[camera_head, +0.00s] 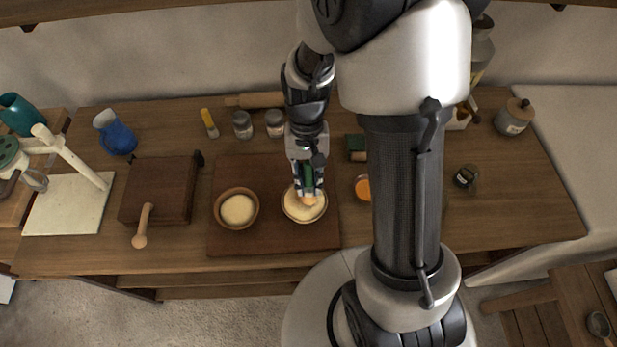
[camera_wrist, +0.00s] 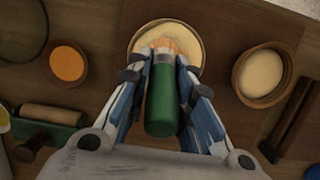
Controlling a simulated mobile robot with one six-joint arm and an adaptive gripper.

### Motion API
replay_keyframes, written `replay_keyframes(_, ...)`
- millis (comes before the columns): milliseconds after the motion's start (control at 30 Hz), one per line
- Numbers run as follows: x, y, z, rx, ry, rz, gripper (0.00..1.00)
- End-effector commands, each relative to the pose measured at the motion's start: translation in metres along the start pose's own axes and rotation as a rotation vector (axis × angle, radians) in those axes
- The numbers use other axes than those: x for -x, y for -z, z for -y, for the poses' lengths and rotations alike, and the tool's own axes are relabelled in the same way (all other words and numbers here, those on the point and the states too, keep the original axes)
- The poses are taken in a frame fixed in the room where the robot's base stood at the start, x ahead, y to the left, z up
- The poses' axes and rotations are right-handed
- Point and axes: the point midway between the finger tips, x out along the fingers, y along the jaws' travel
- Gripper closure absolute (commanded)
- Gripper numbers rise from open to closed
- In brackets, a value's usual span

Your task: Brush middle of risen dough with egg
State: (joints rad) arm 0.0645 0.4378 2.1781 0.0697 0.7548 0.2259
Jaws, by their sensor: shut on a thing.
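My gripper (camera_head: 308,188) is shut on the green handle of a brush (camera_wrist: 162,100). Its pale orange bristle end points down over the dough (camera_wrist: 189,41) in the right-hand bowl (camera_head: 286,212). The tip overlaps the dough in both views; I cannot tell how firmly it touches. A second bowl (camera_head: 220,206) of pale dough (camera_head: 238,209) stands to the left, and also shows in the wrist view (camera_wrist: 238,75). A small bowl of orange egg (camera_head: 363,188) stands to the right, partly hidden by my arm; it is whole in the wrist view (camera_wrist: 67,64).
Both dough bowls stand on a dark board (camera_head: 270,243). A green block with a wooden roller (camera_head: 356,148) lies behind the egg bowl. Two jars (camera_head: 243,125) and a rolling pin (camera_head: 256,100) are at the back. A wooden box (camera_head: 160,190) and a mallet-like tool (camera_head: 142,228) are left.

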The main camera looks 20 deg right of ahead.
Motion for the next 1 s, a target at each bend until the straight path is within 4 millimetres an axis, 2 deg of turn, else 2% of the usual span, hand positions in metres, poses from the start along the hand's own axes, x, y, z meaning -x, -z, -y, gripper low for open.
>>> replay_keyframes(567,-0.009,0.003,0.0,0.0,0.0,0.0,1.0)
replay_keyframes(1000,0.0,0.032,0.0,0.001,0.0,0.0,1.0)
